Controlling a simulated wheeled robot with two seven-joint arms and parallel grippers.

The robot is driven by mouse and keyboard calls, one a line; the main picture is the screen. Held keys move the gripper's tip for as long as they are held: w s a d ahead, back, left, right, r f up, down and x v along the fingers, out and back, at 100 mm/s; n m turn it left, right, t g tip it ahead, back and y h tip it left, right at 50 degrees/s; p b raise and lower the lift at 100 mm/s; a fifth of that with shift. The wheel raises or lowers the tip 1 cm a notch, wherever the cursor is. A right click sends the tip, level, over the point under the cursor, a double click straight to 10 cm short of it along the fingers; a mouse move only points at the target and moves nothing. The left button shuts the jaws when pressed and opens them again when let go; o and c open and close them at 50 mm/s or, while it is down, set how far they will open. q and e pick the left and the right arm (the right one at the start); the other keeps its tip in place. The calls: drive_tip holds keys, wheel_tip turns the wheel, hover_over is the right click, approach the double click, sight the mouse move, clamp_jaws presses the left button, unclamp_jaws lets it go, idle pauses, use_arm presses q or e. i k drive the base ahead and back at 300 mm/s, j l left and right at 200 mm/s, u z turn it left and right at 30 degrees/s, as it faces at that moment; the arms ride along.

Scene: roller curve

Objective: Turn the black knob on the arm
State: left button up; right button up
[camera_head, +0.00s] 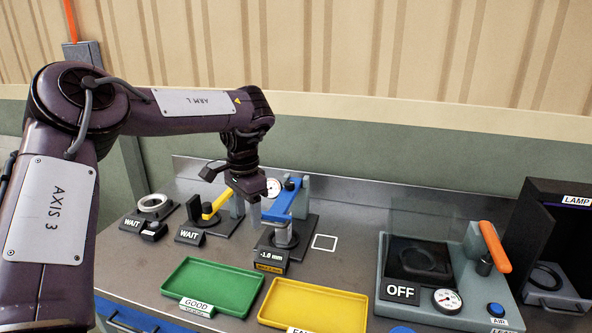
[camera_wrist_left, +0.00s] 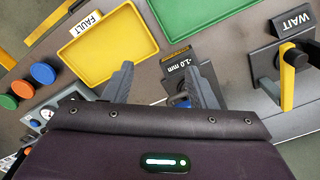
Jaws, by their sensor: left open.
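My left gripper (camera_head: 246,192) hangs over the bench between the yellow-arm station and the blue-arm station. The left wrist view shows its two fingers (camera_wrist_left: 160,72) apart and empty. The blue arm (camera_head: 283,203) carries a dial gauge (camera_head: 273,187) and a small black knob (camera_head: 290,186), just right of the gripper. In the left wrist view the blue arm (camera_wrist_left: 184,102) is mostly hidden behind the right finger. The yellow arm (camera_head: 216,205) has a black knob (camera_head: 206,207) to the gripper's left; this knob also shows in the left wrist view (camera_wrist_left: 295,58). My right gripper is out of view.
A display reading -1.0 mm (camera_head: 270,256) fronts the blue-arm station. A green tray (camera_head: 212,270) and yellow tray (camera_head: 318,302) lie in front. A grey machine with an OFF display (camera_head: 401,291) and orange lever (camera_head: 495,246) stands right. A dark lamp box (camera_head: 528,215) is beyond.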

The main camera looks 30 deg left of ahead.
sight(289, 185)
drive_tip(key=i+j, duration=0.25)
drive_tip(key=i, duration=0.25)
drive_tip(key=i+j, duration=0.25)
drive_tip(key=i, duration=0.25)
